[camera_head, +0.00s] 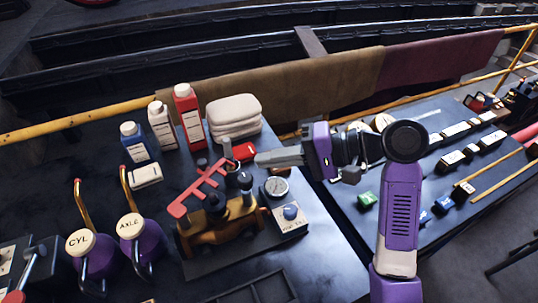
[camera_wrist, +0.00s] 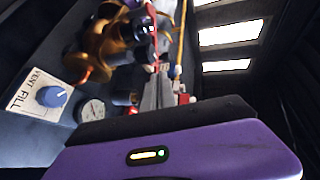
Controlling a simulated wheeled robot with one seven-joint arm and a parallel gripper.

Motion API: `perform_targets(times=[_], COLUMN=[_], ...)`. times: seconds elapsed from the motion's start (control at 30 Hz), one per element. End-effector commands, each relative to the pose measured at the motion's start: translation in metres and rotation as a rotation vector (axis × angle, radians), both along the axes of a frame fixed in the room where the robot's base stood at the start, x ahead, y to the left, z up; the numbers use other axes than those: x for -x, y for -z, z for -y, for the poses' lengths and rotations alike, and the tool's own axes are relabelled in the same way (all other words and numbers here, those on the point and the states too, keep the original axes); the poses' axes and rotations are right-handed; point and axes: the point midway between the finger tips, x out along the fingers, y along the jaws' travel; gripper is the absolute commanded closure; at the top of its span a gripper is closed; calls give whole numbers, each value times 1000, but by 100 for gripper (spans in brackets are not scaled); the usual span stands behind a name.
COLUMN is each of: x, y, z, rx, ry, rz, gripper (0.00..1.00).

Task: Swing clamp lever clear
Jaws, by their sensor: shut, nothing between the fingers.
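A brass fitting (camera_head: 215,232) with dark knobs stands on a plate on the dark table in the head view. A red notched bar (camera_head: 198,188) leans across its top, and a red block-like handle (camera_head: 243,152) is behind it; I cannot tell which is the clamp lever. My gripper (camera_head: 260,159) is shut and empty, its fingertips close to the red handle's right side; contact is unclear. In the wrist view the brass fitting (camera_wrist: 112,40) is at upper left, and my gripper's grey fingers (camera_wrist: 163,85) point towards it, with thin red parts beside them.
A round gauge (camera_head: 276,187) and a blue-knobbed box (camera_head: 291,216) stand right of the fitting. Bottles (camera_head: 188,118) and folded cloths (camera_head: 234,116) stand behind. Two purple oil cans (camera_head: 92,250) are at left. A second table (camera_head: 415,185) holds small labelled blocks.

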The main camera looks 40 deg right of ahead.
Motion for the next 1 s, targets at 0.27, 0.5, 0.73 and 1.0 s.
perform_targets(times=[0.27, 0.5, 0.73, 1.0], x=[-40, -68, -79, -79], y=[19, 23, 25, 25], z=[-35, -58, -67, -67], rx=[-2, 0, 1, 1], ry=[-2, -2, 0, 1], rz=[-3, -1, -1, -1], gripper=[100, 100, 100, 100])
